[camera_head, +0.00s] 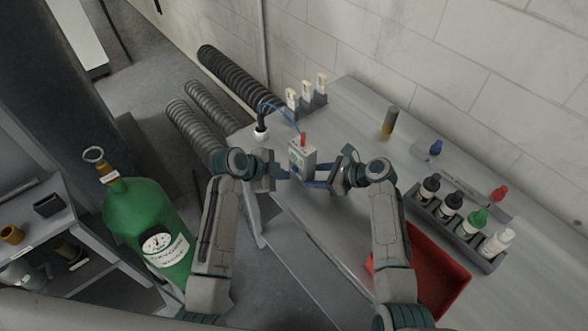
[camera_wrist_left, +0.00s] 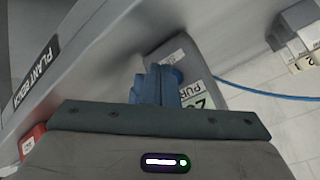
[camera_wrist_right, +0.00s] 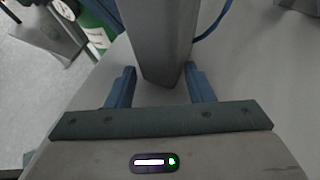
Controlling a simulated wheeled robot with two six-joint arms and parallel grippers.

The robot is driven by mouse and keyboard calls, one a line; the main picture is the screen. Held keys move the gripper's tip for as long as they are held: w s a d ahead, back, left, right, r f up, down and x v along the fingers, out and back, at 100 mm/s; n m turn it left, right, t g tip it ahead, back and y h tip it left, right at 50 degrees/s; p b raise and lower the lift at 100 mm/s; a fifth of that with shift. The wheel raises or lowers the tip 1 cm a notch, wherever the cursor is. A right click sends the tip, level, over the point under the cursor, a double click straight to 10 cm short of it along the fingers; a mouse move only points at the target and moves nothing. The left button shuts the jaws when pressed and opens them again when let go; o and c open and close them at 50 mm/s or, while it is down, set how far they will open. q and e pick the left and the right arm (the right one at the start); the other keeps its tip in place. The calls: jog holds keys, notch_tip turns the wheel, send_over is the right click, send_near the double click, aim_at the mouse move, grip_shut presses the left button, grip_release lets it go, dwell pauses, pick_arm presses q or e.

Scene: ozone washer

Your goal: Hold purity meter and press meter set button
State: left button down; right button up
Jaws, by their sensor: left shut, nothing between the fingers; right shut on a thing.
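The purity meter (camera_head: 302,156) is a grey box with a light label and a red part on top, near the bench's left edge. My right gripper (camera_head: 318,180) is shut on the meter from the right. In the right wrist view the grey body (camera_wrist_right: 160,35) stands between the two blue fingers. My left gripper (camera_head: 284,172) is shut and empty, close to the meter's left side. In the left wrist view its closed fingertips (camera_wrist_left: 158,82) are at the labelled face of the meter (camera_wrist_left: 180,58).
A blue cable (camera_wrist_left: 265,93) runs from the meter. A rack of small bottles (camera_head: 462,222) and a red tray (camera_head: 425,270) are on the bench at the right. A holder with white-topped pieces (camera_head: 306,103) stands behind. A green oxygen cylinder (camera_head: 140,215) stands at the left.

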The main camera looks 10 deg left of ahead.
pick_arm(q)
jog(key=shift+d, duration=0.1)
dwell(0.7)
jog(key=shift+w+d, duration=0.2)
jog(key=shift+w, duration=0.05)
jog(key=shift+w+d, duration=0.35)
dwell(0.8)
jog(key=shift+s+a, duration=0.6)
jog(key=shift+a, duration=0.05)
dwell(0.3)
jog(key=s+a, duration=0.3)
jog(key=shift+s+a, duration=0.25)
jog(key=shift+a, duration=0.05)
dwell(0.7)
